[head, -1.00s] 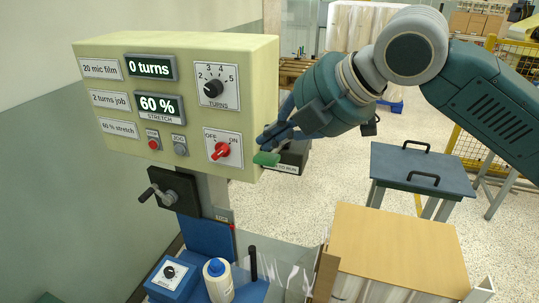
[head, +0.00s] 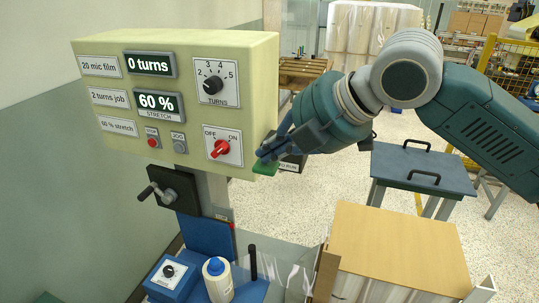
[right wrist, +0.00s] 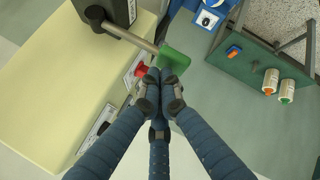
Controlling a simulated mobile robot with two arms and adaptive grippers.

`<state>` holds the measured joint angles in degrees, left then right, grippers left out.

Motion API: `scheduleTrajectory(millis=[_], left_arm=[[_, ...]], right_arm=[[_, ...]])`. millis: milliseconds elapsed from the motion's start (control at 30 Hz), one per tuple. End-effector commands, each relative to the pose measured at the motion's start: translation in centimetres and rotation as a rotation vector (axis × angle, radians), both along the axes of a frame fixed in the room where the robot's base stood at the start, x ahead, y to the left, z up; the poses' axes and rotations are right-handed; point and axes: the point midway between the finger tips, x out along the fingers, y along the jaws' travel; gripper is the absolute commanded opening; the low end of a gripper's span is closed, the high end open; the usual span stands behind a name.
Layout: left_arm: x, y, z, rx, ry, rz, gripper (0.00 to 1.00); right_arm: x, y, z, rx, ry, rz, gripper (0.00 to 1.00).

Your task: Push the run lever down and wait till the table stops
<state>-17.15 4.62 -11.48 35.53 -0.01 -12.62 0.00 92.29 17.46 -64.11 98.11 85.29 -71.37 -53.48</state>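The run lever's green grip (head: 265,169) shows at the lower right edge of the control box (head: 255,60). It also shows in the right wrist view (right wrist: 174,60), on a metal rod from a dark housing (right wrist: 112,12). My right gripper (head: 270,152) is over the grip, with its fingers closed together. In the right wrist view its fingertips (right wrist: 160,76) are at the grip's edge and appear to touch it; they are not around it. The display (head: 149,65) reads 0 turns. The turntable cannot be made out. My left gripper is out of view.
A crank handle (head: 150,192) sticks out below the control box. A blue box with a dial (head: 170,276) and a white bottle (head: 218,280) stand at the lower left. A tan-topped load (head: 400,245) stands at the lower right, and a dark lidded table (head: 420,170) behind it.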

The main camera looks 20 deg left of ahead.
Motion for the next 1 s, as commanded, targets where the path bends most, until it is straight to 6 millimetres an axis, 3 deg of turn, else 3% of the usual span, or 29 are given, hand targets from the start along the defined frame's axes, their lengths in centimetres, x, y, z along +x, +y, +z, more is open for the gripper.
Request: scheduleTrajectory(millis=[267, 600, 1000], left_arm=[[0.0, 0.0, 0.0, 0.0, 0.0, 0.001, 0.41], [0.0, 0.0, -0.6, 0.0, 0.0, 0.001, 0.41], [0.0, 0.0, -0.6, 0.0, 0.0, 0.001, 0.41]], right_arm=[[0.0, 0.0, -0.1, 0.0, 0.0, 0.0, 0.0], [0.0, 0.0, -2.0, 0.0, 0.001, 0.0, 0.0], [0.0, 0.0, -2.2, -0.001, 0.001, 0.0, 0.0]])
